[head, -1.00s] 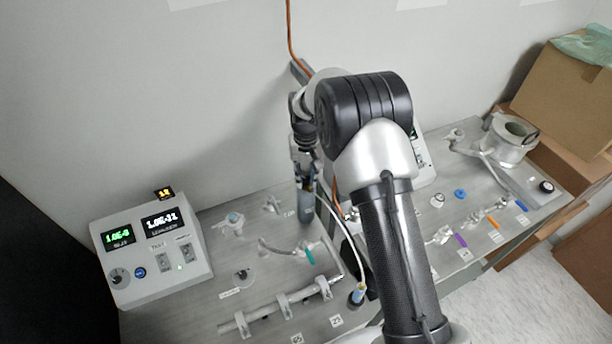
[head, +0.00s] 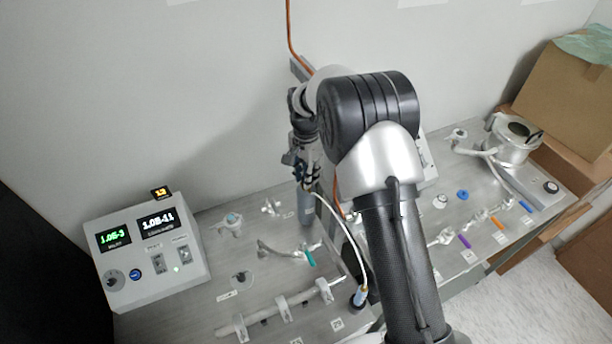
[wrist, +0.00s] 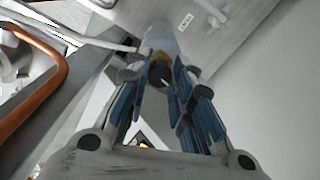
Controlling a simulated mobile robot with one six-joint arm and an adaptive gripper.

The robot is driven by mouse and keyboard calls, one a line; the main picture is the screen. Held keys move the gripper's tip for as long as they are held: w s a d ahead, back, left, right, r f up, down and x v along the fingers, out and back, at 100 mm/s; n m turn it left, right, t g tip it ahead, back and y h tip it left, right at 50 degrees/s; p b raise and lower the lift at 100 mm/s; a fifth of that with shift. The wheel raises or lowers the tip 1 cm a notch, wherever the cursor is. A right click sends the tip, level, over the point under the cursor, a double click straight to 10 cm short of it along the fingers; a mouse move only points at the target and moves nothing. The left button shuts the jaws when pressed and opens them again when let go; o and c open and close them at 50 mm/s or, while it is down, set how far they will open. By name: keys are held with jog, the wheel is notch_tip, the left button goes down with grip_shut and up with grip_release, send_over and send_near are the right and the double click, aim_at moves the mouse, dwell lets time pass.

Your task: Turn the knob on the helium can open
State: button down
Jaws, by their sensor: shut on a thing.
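The helium can is a grey-blue upright cylinder (head: 306,210) at the back of the bench in the head view. In the wrist view the can (wrist: 161,38) shows with a brass neck (wrist: 160,58) and a small black knob (wrist: 160,76) bearing a pale mark. My gripper (head: 308,182) is over the top of the can in the head view and hides the knob there. In the wrist view my gripper (wrist: 160,80) has its blue-padded fingers on either side of the knob, shut on it.
A control box (head: 153,250) with lit displays stands at left. Pipe fittings (head: 285,308) and a white hose (head: 345,228) lie near the can. An orange cable (head: 288,35) hangs down the wall behind. Cardboard boxes (head: 565,95) are at right.

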jog(key=m, duration=0.6)
jog(key=shift+b, duration=0.3)
jog(key=shift+m, duration=0.3)
jog(key=c, duration=1.4)
grip_release()
jog(key=shift+o, duration=0.2)
notch_tip(320, 180, up, 12)
